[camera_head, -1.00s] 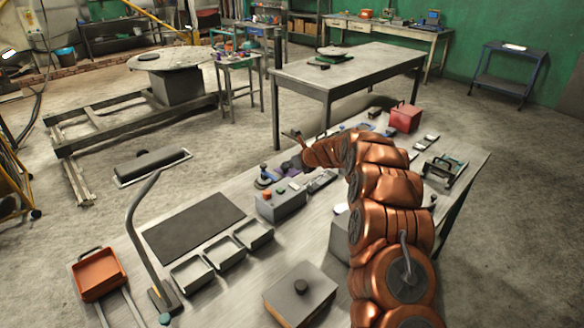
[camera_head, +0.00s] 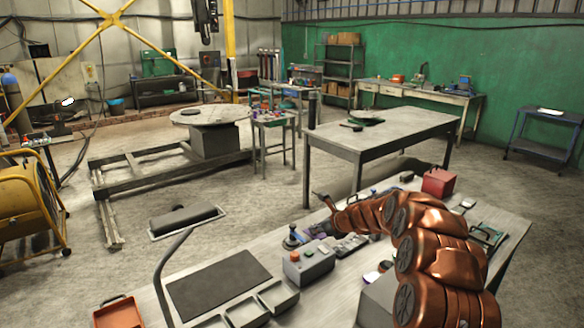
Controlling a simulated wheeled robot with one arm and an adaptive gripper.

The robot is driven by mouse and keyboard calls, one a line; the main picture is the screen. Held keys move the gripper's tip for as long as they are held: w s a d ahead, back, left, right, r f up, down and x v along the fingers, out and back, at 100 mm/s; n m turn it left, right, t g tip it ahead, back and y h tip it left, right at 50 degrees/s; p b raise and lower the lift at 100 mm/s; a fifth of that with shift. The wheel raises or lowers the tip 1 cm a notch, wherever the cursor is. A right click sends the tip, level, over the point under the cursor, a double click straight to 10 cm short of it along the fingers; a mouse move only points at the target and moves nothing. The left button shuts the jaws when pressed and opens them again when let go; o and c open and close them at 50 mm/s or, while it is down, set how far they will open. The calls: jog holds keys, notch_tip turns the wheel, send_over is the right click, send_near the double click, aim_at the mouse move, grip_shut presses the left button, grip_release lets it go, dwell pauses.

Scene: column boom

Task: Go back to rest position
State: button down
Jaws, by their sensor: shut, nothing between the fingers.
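My copper-coloured arm reaches from the lower right over the near workbench (camera_head: 170,268). My gripper (camera_head: 321,197) is at its far left end, small and dark, shut and empty. The arm links hide part of the bench's right side.
A red box (camera_head: 438,183) stands near the bench's far edge. A dark mat (camera_head: 218,284), grey trays (camera_head: 247,313) and a bent metal rod (camera_head: 165,270) occupy the left. A larger table (camera_head: 400,128) stands behind.

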jog(key=s+a+r+n+g, duration=0.25)
jog(key=s+n, duration=0.25)
jog(key=s, duration=0.4)
jog(key=s+a+r+n+g, duration=0.15)
jog(key=s+r+n, duration=0.3)
jog(key=s, duration=0.45)
jog(key=s+a+r+n+g, duration=0.1)
jog(key=s+a+r+n, duration=0.15)
jog(key=s+n, duration=0.45)
jog(key=s+d+f+n+g+h, duration=0.1)
jog(key=s+d+n+h, duration=0.1)
jog(key=s, duration=1)
jog(key=s+d+f+n+g+h+b, duration=0.1)
jog(key=s+d+n, duration=0.4)
jog(key=s, duration=0.8)
jog(key=s+d+f+n+g+h, duration=0.1)
jog(key=s+d, duration=0.5)
jog(key=s, duration=0.6)
jog(key=shift+s+d+f+n+g+h+b, duration=0.2)
jog(key=shift+d+n+g+h+b, duration=0.15)
jog(key=shift+n+g+h, duration=0.7)
